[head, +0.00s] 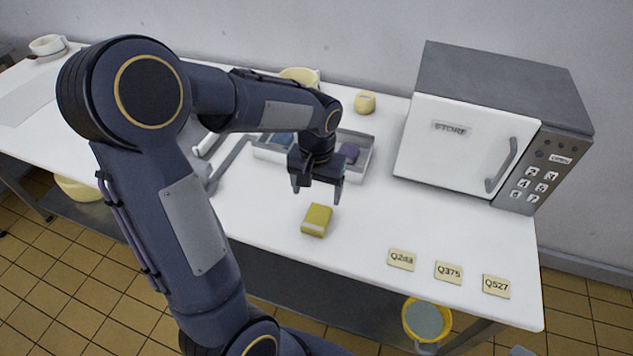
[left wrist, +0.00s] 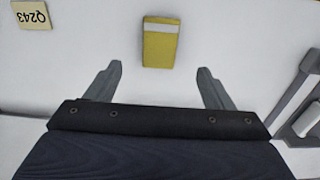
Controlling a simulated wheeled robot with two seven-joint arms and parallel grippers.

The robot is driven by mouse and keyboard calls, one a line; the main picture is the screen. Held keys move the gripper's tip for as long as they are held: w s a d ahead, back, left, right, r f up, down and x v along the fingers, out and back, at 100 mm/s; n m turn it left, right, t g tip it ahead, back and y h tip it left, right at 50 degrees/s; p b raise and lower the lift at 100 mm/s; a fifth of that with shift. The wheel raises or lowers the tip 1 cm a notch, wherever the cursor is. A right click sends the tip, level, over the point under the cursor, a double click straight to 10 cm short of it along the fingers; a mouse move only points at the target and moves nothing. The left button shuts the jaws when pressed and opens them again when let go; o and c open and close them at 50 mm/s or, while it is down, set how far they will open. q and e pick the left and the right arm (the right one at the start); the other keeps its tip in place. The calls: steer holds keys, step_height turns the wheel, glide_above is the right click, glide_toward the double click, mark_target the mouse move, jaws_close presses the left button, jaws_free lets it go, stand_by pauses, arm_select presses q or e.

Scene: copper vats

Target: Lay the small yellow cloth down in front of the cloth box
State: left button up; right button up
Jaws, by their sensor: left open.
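The small yellow cloth (head: 317,220) is a folded block with a pale band, lying on the white table near its front edge. It also shows in the left wrist view (left wrist: 160,45), ahead of and between the fingertips. My left gripper (head: 316,198) is open and empty, above the table and just behind the cloth in the head view, apart from it. Its two fingers show in the left wrist view (left wrist: 160,80). The grey cloth box (head: 360,168) stands behind the gripper, with a purple folded cloth (head: 349,152) and a bluish one inside. My arm hides part of the box. My right gripper is not in view.
A microwave-like unit (head: 470,150) with a keypad stands at the right. Several labelled cards, such as Q243 (head: 401,260), lie along the front right edge. A round yellow pot (head: 365,102) stands behind the box. The table (head: 450,225) is clear between the cloth and the unit.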

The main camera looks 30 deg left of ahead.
arm_select(q)
steer(key=s+d+r+t+h, duration=0.2)
steer(key=s+d+r, duration=0.1)
steer(key=s, duration=0.5)
steer(key=s+d+r+m+t+h, duration=0.1)
steer(key=s+d+r+t, duration=0.2)
steer(key=s, duration=0.5)
steer(key=shift+d+r+t+h, duration=0.3)
steer(key=shift+d+r+h, duration=0.15)
steer(key=shift+r, duration=0.35)
steer(key=shift+s, duration=0.1)
steer(key=shift+c, duration=0.2)
